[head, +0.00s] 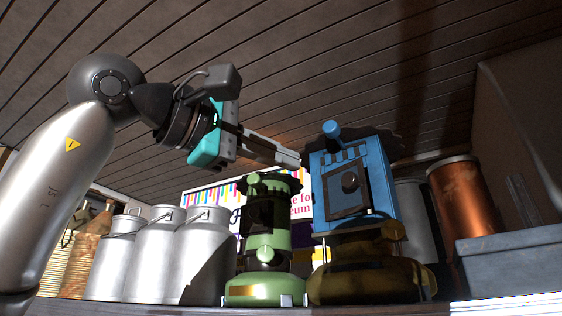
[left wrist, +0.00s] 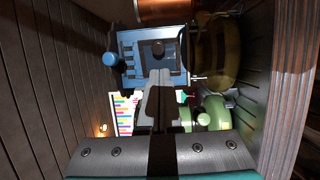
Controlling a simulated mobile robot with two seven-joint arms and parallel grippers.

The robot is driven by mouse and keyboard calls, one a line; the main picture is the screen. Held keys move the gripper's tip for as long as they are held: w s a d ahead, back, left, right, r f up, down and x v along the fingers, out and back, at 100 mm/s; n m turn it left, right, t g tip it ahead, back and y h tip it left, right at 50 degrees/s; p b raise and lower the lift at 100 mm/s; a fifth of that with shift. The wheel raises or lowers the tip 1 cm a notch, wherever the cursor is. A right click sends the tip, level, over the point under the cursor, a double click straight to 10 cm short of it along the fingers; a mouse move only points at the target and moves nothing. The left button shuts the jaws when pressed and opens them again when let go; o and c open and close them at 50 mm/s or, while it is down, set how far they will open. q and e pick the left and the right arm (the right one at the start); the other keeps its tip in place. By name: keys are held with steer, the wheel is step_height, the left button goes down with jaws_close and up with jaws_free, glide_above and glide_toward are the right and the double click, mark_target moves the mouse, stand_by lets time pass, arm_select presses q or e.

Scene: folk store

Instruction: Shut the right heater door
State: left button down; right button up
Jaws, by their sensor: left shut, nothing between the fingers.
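The right heater is a blue box-shaped body (head: 378,185) on a rounded brass-coloured base (head: 370,278). Its door (head: 347,186) is on the front, a framed panel with a dark round part in the middle. I cannot tell for sure how far the door stands open. The blue heater also shows in the left wrist view (left wrist: 130,75), turned on its side. My left gripper (head: 298,160) is shut and empty, with its tips close to the upper left edge of the blue body. In the left wrist view the shut fingers (left wrist: 160,76) overlap the heater; contact is unclear. My right gripper is out of view.
A green heater (head: 265,288) stands just left of the blue one, below my left gripper. Several metal milk cans (head: 155,255) stand further left. A copper cylinder (head: 462,200) and a grey-blue box (head: 510,255) are on the right. A colourful poster (head: 215,196) hangs behind.

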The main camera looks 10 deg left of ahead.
mark_target(347, 181)
arm_select(q)
steer(key=p+x, duration=0.3)
steer(key=x, duration=0.8)
steer(key=shift+s, duration=0.1)
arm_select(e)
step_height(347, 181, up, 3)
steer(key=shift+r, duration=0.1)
